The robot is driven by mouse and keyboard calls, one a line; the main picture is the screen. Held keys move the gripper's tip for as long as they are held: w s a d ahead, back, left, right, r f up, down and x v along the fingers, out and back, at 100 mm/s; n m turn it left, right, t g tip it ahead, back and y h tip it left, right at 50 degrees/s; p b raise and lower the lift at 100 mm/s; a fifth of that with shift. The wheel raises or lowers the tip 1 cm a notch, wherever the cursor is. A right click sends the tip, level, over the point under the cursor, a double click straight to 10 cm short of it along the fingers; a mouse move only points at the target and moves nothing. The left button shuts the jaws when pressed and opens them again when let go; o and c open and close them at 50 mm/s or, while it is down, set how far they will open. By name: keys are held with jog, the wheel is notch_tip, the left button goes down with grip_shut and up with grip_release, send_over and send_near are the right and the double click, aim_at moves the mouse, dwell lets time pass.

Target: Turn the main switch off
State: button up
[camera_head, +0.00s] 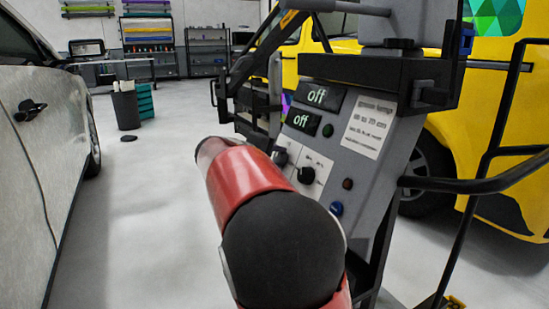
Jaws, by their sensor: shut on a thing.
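A grey control panel (330,143) stands tilted on a black-framed machine right of centre. I cannot tell which control is the main switch. My red and black arm covers the panel's lower left, and my gripper does not show.
A green button (328,130), a brown-red one (347,184) and a blue one (336,209) are on the panel. Black rails (470,184) jut out at right. A yellow vehicle (440,130) stands behind, a silver car (30,160) at left. Floor between is open.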

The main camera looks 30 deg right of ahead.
jog(key=o, duration=1)
jog(key=v, duration=0.7)
jog(key=shift+a, duration=0.35)
jog(key=shift+s+r, duration=0.1)
jog(key=shift+s, duration=0.05)
